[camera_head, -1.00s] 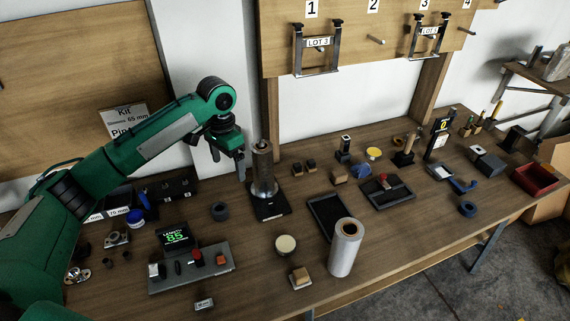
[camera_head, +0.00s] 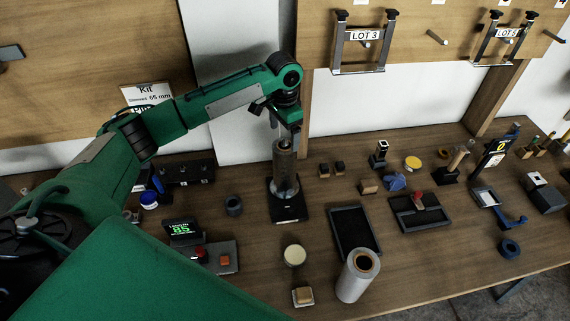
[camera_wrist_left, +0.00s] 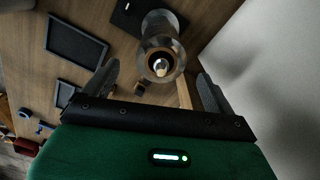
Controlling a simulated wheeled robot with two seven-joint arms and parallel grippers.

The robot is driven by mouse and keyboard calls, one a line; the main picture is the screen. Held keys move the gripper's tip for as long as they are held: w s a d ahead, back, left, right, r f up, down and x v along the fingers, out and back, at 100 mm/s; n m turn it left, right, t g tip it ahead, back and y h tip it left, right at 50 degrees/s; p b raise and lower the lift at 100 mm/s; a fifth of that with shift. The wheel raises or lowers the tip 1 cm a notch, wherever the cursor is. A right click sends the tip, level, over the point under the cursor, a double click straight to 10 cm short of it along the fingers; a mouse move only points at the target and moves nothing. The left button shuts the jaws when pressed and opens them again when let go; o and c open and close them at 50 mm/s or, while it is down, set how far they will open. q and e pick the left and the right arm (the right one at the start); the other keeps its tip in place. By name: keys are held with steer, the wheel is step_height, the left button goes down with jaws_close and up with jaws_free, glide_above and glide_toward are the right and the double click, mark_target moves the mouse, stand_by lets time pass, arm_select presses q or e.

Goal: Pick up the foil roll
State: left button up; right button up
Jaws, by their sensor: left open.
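A silvery upright roll (camera_head: 285,170) stands on a post with a square black base (camera_head: 289,207), near the wall. A larger pale silvery roll with a brown core (camera_head: 354,278) stands upright at the table's front. I cannot tell for certain which one the task calls the foil roll. My left gripper (camera_head: 292,143) is just above and behind the post roll's top in the head view. In the left wrist view the open fingers (camera_wrist_left: 156,88) straddle the line to that roll (camera_wrist_left: 161,45), with the post end in its centre; contact cannot be told. My right gripper is out of view.
A black tray (camera_head: 334,229) lies right of the post roll. A wooden post and wall panel with a LOT 3 rack (camera_head: 363,67) rise behind. Small blocks (camera_head: 332,168) stand nearby.

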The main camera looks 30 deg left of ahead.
mark_target(285, 148)
arm_select(q)
steer(key=shift+w+f, duration=0.2)
steer(key=shift+f, duration=0.85)
steer(key=shift+f+p, duration=0.95)
step_height(285, 148, down, 3)
steer(key=shift+f+p, duration=0.1)
steer(key=shift+p, duration=0.45)
steer(key=shift+f, duration=0.2)
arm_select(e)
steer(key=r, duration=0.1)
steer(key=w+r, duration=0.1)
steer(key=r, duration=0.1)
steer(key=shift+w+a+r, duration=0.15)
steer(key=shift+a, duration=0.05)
arm_select(q)
steer(key=c, duration=0.3)
steer(key=shift+r, duration=0.1)
steer(key=c, duration=1.6)
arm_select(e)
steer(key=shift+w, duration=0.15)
